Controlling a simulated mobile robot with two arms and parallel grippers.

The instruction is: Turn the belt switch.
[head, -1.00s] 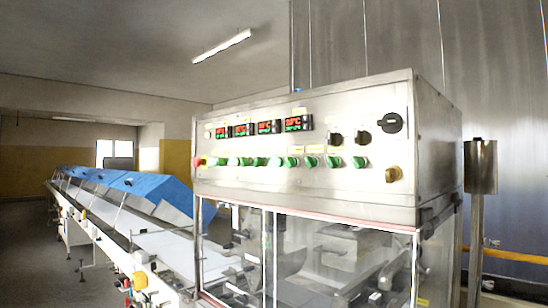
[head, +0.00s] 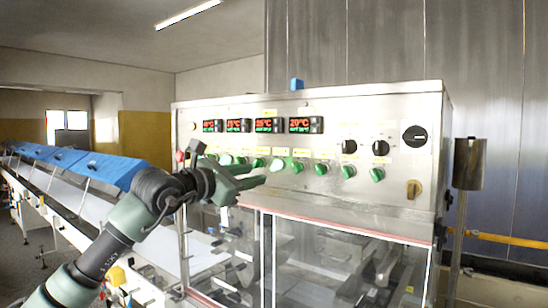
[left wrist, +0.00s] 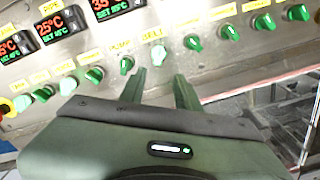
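The belt switch is a pale green knob (head: 277,165) in the row on the steel control panel (head: 400,100). In the left wrist view the knob (left wrist: 157,56) sits under a yellow label that appears to read "BELT". My left gripper (head: 252,175) reaches in from the left, in front of the panel just below the knob row. In the left wrist view its two fingers (left wrist: 159,80) are spread apart, with nothing between them. The belt knob shows just beyond the gap between the tips, apparently apart from them. My right gripper is not in view.
A green knob labelled "PUMP" (left wrist: 127,65) is close to the left of the belt knob, and another green knob (left wrist: 193,43) to its right. Red displays (head: 264,125) line the panel above. Clear guard windows (head: 330,260) lie below. A conveyor with blue covers (head: 105,168) runs off left.

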